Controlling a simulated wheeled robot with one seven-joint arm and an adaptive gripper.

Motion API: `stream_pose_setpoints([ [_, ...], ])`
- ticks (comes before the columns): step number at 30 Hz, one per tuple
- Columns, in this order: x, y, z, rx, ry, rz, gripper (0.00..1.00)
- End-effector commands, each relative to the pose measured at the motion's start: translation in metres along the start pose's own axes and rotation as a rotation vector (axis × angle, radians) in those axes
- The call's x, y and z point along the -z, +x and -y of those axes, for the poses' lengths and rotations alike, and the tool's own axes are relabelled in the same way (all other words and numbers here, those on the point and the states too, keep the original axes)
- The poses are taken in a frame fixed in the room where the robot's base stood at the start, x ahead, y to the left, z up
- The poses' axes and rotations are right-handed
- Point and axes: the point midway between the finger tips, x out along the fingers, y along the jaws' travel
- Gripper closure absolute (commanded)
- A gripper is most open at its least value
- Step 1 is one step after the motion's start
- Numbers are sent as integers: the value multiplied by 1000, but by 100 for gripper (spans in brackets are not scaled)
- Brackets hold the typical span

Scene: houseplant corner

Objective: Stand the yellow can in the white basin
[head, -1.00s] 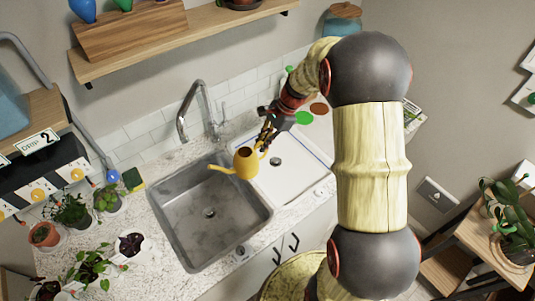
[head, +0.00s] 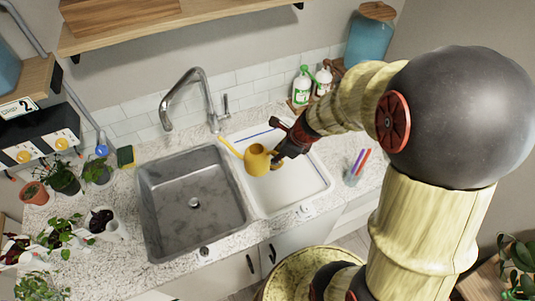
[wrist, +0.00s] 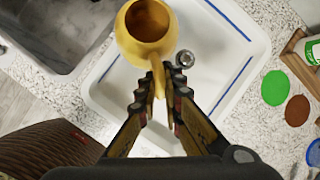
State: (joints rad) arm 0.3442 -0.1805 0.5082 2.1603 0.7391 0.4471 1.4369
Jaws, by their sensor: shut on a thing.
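The yellow can (head: 257,160) is a small watering can with a long spout pointing up and left in the head view. My gripper (head: 279,153) is shut on its handle side and holds it over the white basin (head: 308,204). In the wrist view the can (wrist: 147,48) has its round opening facing the camera, and the jaws of my gripper (wrist: 159,98) close on the handle. The white basin (wrist: 232,62) lies beneath, with blue lines on it and a round drain beside the handle. I cannot tell how high the can is above the basin floor.
A grey sink (head: 190,200) is left of the basin, with a tall faucet (head: 190,95) behind. Potted plants (head: 62,178) stand at the left. Green-and-white bottles (head: 302,88) stand behind the basin, and a cup of pens (head: 355,168) stands to its right.

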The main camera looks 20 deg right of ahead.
Motion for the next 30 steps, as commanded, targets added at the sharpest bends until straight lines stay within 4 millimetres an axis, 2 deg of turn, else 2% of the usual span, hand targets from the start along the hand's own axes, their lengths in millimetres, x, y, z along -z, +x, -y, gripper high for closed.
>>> stream_pose_setpoints([
  [7,0,1,7,27,61,-8,100],
  [11,0,12,20,31,71,-10,100],
  [21,-2,59,88,31,71,-10,100],
  [27,6,96,110,29,70,-10,100],
  [30,8,106,117,31,70,-9,100],
])
